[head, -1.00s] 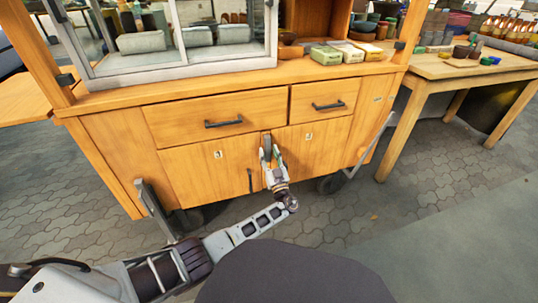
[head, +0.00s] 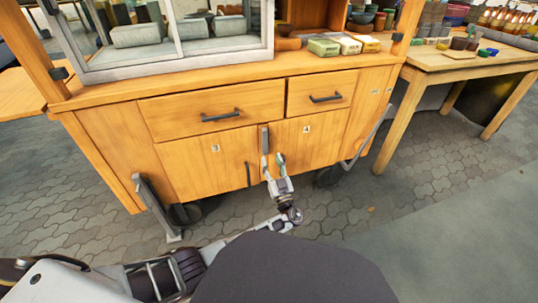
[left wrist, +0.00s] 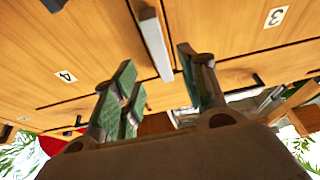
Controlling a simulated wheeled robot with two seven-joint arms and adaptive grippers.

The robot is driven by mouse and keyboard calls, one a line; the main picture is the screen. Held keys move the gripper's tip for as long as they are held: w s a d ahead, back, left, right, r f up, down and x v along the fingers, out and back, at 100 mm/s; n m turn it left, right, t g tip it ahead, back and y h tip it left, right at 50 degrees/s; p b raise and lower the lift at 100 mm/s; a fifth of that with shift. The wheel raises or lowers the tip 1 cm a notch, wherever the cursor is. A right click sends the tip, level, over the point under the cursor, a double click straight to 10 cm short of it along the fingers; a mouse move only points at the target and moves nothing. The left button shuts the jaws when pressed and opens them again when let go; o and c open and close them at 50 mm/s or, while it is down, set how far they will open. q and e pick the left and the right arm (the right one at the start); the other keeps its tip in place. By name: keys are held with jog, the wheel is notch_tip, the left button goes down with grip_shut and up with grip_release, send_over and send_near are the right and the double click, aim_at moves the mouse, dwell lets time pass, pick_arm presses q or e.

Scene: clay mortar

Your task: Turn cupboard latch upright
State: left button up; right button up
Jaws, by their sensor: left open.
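The cupboard latch (head: 265,140) is a narrow grey bar on the seam between the two lower wooden doors. It stands upright along the seam in the head view. It also shows as a pale bar with a dark end in the left wrist view (left wrist: 155,42). My left gripper (head: 274,166) is just below and in front of the latch, open and empty. In the left wrist view its green-padded fingers (left wrist: 155,72) are spread, and the latch lies beyond the gap between them, apart from the pads. My right gripper is out of view.
The left door (head: 205,165) has a dark vertical handle (head: 248,175) close by the gripper. Two drawers with dark handles (head: 221,116) sit above. A wooden table (head: 468,66) with jars stands at right. The paved floor in front is open.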

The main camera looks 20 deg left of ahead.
pick_arm(q)
jog(key=shift+v, duration=2.4)
